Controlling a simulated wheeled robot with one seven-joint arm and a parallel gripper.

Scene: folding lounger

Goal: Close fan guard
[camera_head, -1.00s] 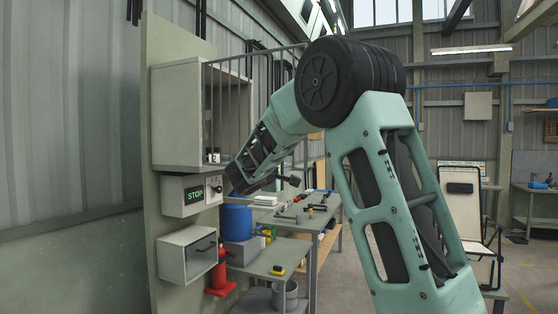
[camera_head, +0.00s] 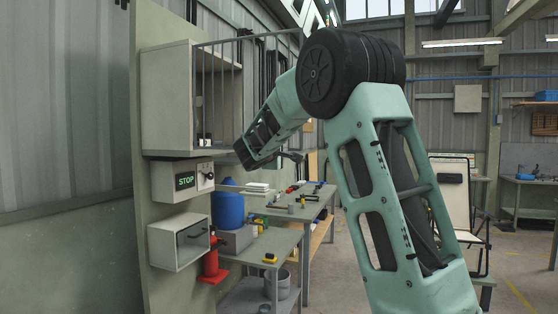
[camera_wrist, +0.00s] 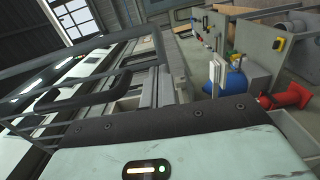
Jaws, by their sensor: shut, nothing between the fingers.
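The fan guard (camera_head: 217,92) is a frame of thin dark upright bars under a long top rail. It stands swung out from the open grey wall box (camera_head: 165,97), and its far part is hidden behind my arm. My gripper (camera_head: 292,156) shows only as a small dark shape past the end of my forearm, to the right of the visible bars. It is shut and empty. In the wrist view, dark bars and a rounded loop fill the left side, close to the camera. I cannot tell whether anything touches the guard.
A blue container (camera_head: 228,209), a red object (camera_head: 212,264) and a workbench (camera_head: 312,208) with tools stand nearby.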

